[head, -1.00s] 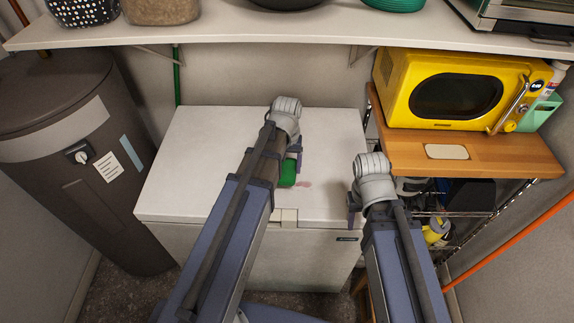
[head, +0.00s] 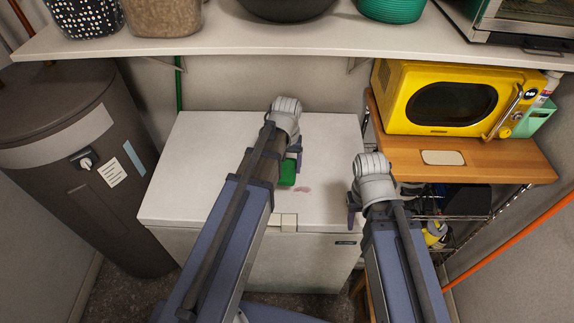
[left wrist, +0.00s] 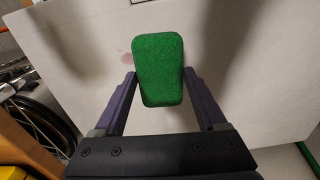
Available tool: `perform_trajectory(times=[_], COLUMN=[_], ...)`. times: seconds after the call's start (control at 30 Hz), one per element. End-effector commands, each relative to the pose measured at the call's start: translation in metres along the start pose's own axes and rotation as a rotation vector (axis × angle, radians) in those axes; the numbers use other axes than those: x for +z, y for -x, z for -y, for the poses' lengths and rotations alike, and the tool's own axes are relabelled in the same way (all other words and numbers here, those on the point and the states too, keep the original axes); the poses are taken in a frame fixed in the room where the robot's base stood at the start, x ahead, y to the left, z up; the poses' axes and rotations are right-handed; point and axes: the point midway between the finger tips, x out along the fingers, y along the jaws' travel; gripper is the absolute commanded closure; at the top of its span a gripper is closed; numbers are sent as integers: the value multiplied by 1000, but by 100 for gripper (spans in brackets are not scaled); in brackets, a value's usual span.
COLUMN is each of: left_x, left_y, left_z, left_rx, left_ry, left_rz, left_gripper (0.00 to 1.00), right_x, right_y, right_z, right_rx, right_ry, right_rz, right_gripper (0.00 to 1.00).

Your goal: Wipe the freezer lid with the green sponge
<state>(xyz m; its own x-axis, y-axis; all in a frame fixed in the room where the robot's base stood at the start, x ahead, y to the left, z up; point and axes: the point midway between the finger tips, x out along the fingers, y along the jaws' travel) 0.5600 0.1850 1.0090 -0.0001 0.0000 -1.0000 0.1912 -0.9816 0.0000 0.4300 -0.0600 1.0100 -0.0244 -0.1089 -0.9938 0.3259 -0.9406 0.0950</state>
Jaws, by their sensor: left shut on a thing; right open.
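The green sponge (head: 288,172) is over the white freezer lid (head: 210,150), near the lid's middle. It also shows in the left wrist view (left wrist: 159,70), between the two fingers. My left gripper (head: 296,160) is shut on the sponge; whether the sponge touches the lid cannot be told. A faint pinkish stain (head: 304,190) lies on the lid just right of the sponge. In the left wrist view the stain (left wrist: 127,59) shows beside the sponge's left edge. My right gripper (head: 353,205) is open and empty by the freezer's right front edge, its fingers partly hidden.
A wooden shelf (head: 500,165) with a yellow microwave (head: 450,97) stands right of the freezer. A dark water heater (head: 75,160) stands at the left. A white shelf (head: 230,40) with containers runs above the back. The lid's left part is clear.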

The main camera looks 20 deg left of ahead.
Motion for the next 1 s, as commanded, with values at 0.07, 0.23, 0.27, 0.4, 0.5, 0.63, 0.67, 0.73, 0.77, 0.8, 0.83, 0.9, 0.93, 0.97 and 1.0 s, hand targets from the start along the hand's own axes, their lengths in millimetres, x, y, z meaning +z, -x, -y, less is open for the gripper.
perform_trajectory(times=[0.07, 0.23, 0.27, 0.4, 0.5, 0.63, 0.67, 0.73, 0.77, 0.8, 0.83, 0.9, 0.93, 0.97, 1.0], left_x=[0, 0, 0, -1, -1, -1, -1, -1, -1, -1, -1, 0, 0, 0, 0], left_y=[0, 0, -2, -12, -12, -13, -14, -18, -20, -24, -26, -33, -36, -38, -42], left_z=[0, 0, 0, 1, 1, 1, 1, 1, 1, 1, 1, 1, 0, 0, 0], left_rx=[0, 0, 0, 0, 0, 0, 0, 0, 0, 0, 0, 0, 0, 0, 0], left_ry=[0, 0, 0, 0, -1, -1, -1, -1, -1, 0, 0, 0, 0, 0, 0], left_rz=[0, 0, 0, 0, 0, 0, 0, 0, 0, 0, 0, 0, 0, 0, 0], left_gripper=[71, 71, 71, 71, 71, 71, 71, 71, 71, 71, 71, 71, 71, 71, 71], right_x=[0, 0, 0, -1, -1, -1, -1, -1, -1, -1, -2, -2, -2, -2, -2], right_y=[0, 0, -2, -12, -12, -13, -14, -18, -20, -24, -26, -33, -35, -38, -42], right_z=[0, 0, 0, 1, 1, 1, 1, 2, 2, 2, 2, 3, 3, 4, 4], right_rx=[0, 0, 0, 0, 0, 0, 0, 0, 0, 0, 0, 0, 0, 0, 0], right_ry=[0, 0, 0, 1, 1, 1, 1, 1, 1, 1, 1, 0, 0, 0, 0], right_rz=[0, 0, 0, 0, 0, 0, 0, 0, 0, 0, 0, 0, 0, 0, 0], right_gripper=[50, 50, 50, 50, 50, 50, 50, 50, 50, 50, 50, 50, 50, 50, 50])
